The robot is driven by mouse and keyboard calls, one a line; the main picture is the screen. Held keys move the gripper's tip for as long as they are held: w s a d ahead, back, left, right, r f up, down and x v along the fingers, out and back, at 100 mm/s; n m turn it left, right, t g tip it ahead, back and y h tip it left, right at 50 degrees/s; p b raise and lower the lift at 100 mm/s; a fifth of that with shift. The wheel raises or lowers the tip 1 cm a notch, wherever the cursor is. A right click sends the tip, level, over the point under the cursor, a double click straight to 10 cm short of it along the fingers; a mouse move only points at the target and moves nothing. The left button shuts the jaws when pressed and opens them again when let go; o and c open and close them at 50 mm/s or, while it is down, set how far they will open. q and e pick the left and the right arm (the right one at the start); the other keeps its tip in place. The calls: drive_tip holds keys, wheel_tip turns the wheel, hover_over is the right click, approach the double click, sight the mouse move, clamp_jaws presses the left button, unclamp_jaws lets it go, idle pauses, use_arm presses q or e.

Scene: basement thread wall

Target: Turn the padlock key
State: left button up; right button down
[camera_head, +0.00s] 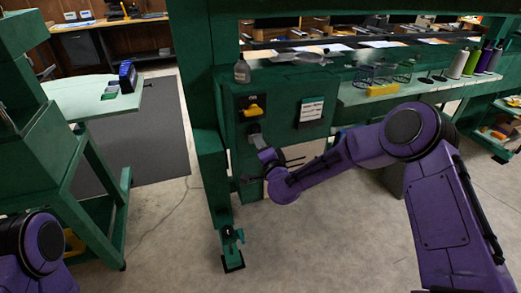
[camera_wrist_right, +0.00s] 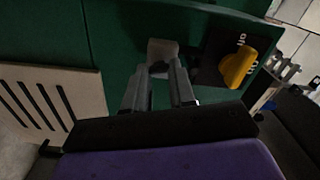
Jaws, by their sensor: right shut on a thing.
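A small grey padlock (camera_head: 254,134) hangs on the front of a green cabinet (camera_head: 285,85), below a yellow switch handle. In the right wrist view the padlock (camera_wrist_right: 162,50) shows as a pale grey block just beyond my fingertips. My right gripper (camera_head: 262,150) is up against the padlock's lower side. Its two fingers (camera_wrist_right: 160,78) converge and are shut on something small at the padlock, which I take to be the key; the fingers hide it. My left gripper is out of view; only part of my left arm shows at the lower left.
A yellow switch handle (camera_head: 252,110) on a black plate sits just above the padlock. A grey bottle (camera_head: 242,70) stands on the ledge above. Thread spools (camera_head: 472,62) stand at the right.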

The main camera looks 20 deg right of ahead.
drive_tip(key=shift+f+m+b, duration=0.1)
drive_tip(key=shift+m+b, duration=0.5)
drive_tip(key=shift+m, duration=0.5)
drive_tip(key=c, duration=0.9)
unclamp_jaws()
drive_tip(key=s, duration=0.3)
drive_tip(key=s+b, duration=0.1)
drive_tip(key=s, duration=0.6)
drive_tip(key=shift+s+d+b, duration=0.25)
drive_tip(key=shift+s+b, duration=0.05)
drive_tip(key=shift+b, duration=0.05)
